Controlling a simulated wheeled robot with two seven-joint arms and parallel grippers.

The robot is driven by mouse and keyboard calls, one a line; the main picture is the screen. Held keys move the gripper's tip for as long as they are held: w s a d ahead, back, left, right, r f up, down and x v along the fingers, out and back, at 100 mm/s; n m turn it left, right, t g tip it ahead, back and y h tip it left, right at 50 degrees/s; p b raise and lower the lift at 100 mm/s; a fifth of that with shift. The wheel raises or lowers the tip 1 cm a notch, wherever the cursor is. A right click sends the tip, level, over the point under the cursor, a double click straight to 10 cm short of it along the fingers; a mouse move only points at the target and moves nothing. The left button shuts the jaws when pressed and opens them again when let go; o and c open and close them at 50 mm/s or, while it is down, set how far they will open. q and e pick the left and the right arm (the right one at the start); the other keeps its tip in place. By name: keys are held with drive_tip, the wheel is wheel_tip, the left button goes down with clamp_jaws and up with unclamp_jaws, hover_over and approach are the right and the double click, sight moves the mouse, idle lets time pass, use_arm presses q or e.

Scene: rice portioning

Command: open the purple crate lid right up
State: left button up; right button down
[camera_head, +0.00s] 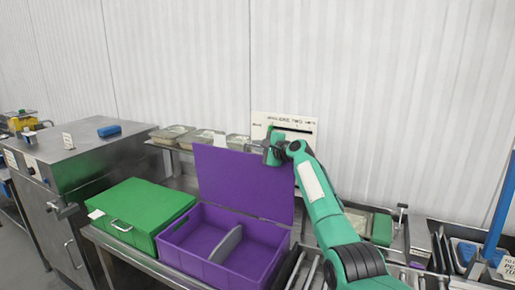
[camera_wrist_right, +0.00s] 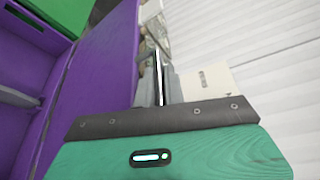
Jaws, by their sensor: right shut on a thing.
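The purple crate (camera_head: 192,256) stands on the counter with its inside in view and a grey divider (camera_head: 226,244) in it. Its purple lid (camera_head: 235,185) stands raised, close to upright, along the crate's back edge. My right gripper (camera_head: 272,152) is at the lid's top edge near its right corner, shut on the lid. The wrist view shows the lid (camera_wrist_right: 100,70) running beside the fingers (camera_wrist_right: 155,85); the exact contact is partly hidden. My left gripper is not in view.
A closed green crate (camera_head: 140,212) stands left of the purple crate. Behind the lid is a shelf with several trays (camera_head: 172,132) and a white sign (camera_head: 300,125). A steel cabinet (camera_head: 95,160) stands at the left. Bins and tools (camera_head: 465,250) lie at the right.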

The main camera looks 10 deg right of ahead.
drive_tip(key=c, duration=1.5)
unclamp_jaws()
drive_tip(key=shift+w+a+f, duration=0.1)
drive_tip(key=shift+a, duration=0.05)
drive_tip(key=shift+b+v, duration=0.3)
drive_tip(key=shift+v, duration=0.6)
drive_tip(key=shift+b+v, duration=2.1)
drive_tip(key=shift+v, duration=3.9)
